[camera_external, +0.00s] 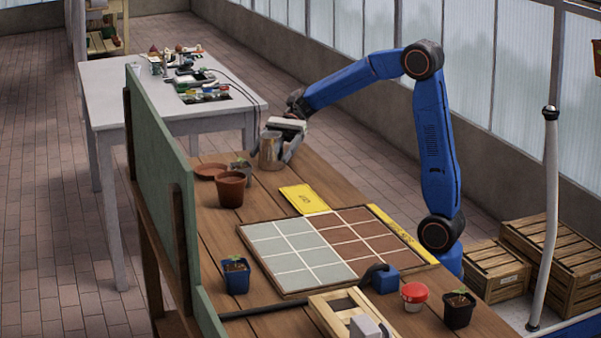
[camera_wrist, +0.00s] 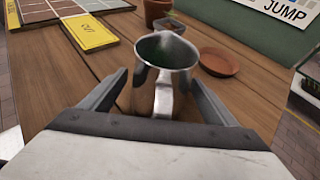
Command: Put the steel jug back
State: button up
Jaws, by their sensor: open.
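The steel jug (camera_external: 269,151) stands upright on the wooden table near its far end. In the wrist view the jug (camera_wrist: 166,62) has its open mouth facing up and its handle toward my gripper. My gripper (camera_external: 284,148) is at the jug, reaching in from the right. In the wrist view my gripper (camera_wrist: 158,92) has its fingers apart, one on each side of the jug. I cannot tell whether either finger touches it. The lower part of the jug is partly hidden behind the gripper body.
A terracotta pot (camera_external: 230,190), a terracotta saucer (camera_external: 211,171) and a small grey pot stand left of the jug. A yellow card (camera_external: 304,199) and a tiled board (camera_external: 283,250) lie nearer. A green panel (camera_external: 158,165) edges the table's left side.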

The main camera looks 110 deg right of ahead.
jog(key=shift+s+d+r, duration=0.15)
jog(key=shift+r, duration=0.05)
jog(key=v, duration=1.1)
jog(key=shift+s+d+r, duration=0.15)
jog(key=shift+s, duration=0.05)
